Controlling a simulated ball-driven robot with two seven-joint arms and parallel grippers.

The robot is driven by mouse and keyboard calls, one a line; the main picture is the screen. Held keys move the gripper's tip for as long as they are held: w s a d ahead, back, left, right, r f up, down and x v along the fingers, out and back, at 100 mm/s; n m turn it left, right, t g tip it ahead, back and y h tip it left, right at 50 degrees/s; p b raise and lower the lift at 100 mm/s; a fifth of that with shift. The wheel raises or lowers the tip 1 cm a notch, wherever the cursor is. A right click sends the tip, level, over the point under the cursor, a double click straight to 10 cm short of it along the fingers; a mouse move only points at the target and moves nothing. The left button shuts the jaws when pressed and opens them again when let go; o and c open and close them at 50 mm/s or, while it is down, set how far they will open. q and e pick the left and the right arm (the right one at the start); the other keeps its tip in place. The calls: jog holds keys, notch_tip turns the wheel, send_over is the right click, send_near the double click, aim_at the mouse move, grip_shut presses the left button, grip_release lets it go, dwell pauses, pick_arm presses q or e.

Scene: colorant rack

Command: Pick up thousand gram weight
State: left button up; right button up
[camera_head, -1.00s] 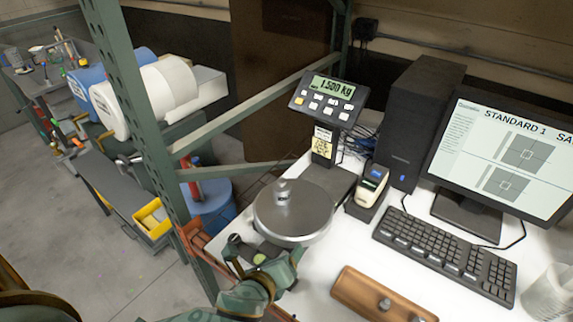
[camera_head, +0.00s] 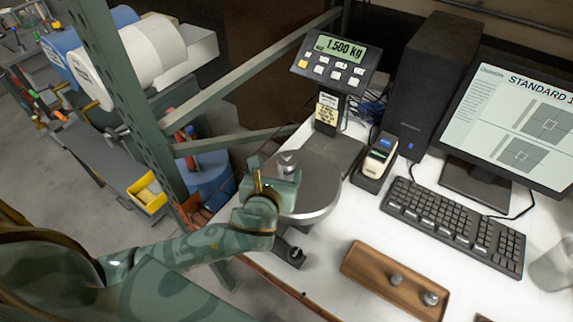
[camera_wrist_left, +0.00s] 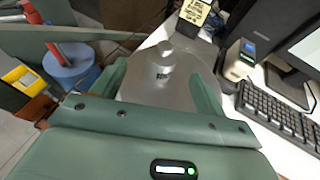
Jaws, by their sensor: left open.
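The silver weight (camera_head: 288,163) stands upright on the round metal pan (camera_head: 318,205) of the scale, whose display (camera_head: 334,60) reads 1.500 kg. The weight (camera_wrist_left: 163,65) also shows in the left wrist view, with dark marking too small to read. My left gripper (camera_head: 272,180) is over the near left part of the pan, close to the weight. In the left wrist view its open fingers (camera_wrist_left: 160,78) lie to either side of the weight, with gaps on both sides. Smaller weights (camera_head: 430,298) sit in a wooden block (camera_head: 370,277) on the white table. My right gripper is not in view.
A handheld device in a dock (camera_head: 378,158), a keyboard (camera_head: 455,228), a monitor (camera_head: 520,130) and a black computer tower (camera_head: 428,85) stand right of the scale. A green rack post (camera_head: 120,95) rises at the left. A clear cup (camera_head: 553,268) stands at the right.

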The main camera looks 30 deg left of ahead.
aim_at(286, 160)
pick_arm(q)
jog(key=x, duration=0.6)
jog(key=b+x, duration=0.1)
jog(key=x, duration=0.1)
jog(key=shift+w+d, duration=0.25)
jog(key=shift+w, duration=0.25)
jog(key=shift+s, duration=0.1)
grip_shut()
jog(key=shift+r, duration=0.1)
